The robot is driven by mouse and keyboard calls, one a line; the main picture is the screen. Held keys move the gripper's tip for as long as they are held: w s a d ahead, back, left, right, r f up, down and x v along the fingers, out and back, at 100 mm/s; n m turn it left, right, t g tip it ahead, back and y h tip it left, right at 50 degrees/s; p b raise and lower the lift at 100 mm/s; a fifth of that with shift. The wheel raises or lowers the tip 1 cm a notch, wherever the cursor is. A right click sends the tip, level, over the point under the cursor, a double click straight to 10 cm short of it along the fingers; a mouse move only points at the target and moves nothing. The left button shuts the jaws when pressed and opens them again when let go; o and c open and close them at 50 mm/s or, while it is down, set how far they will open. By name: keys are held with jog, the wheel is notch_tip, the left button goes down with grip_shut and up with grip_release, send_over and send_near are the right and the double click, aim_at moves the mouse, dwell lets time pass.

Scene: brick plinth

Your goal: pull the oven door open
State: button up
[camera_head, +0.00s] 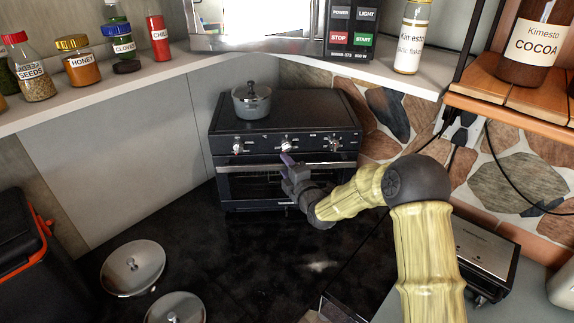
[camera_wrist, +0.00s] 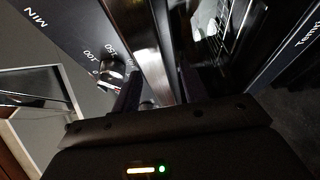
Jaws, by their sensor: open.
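The black oven (camera_head: 284,112) stands in the back corner, with a row of knobs on its front panel. Its dark glass door (camera_head: 243,188) is below them, with a silver bar along the top, and looks upright. My gripper (camera_head: 287,162) is at the middle of the door's top edge, just under the centre knob. In the wrist view, the silver bar (camera_wrist: 141,40) runs diagonally close ahead of my gripper, and a knob (camera_wrist: 112,70) is beside a dark finger. My gripper is open; whether it touches the bar cannot be told.
A lidded pot (camera_head: 252,101) sits on the oven top. Two round lids (camera_head: 132,267) lie on the dark counter at front left. A shelf (camera_head: 130,77) with jars runs above left. A black appliance (camera_head: 484,255) is at right.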

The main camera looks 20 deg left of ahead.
jog(key=shift+c, duration=0.4)
grip_shut()
jog(key=shift+s+f+b, duration=0.15)
jog(key=shift+f+b, duration=0.05)
jog(key=shift+b, duration=0.3)
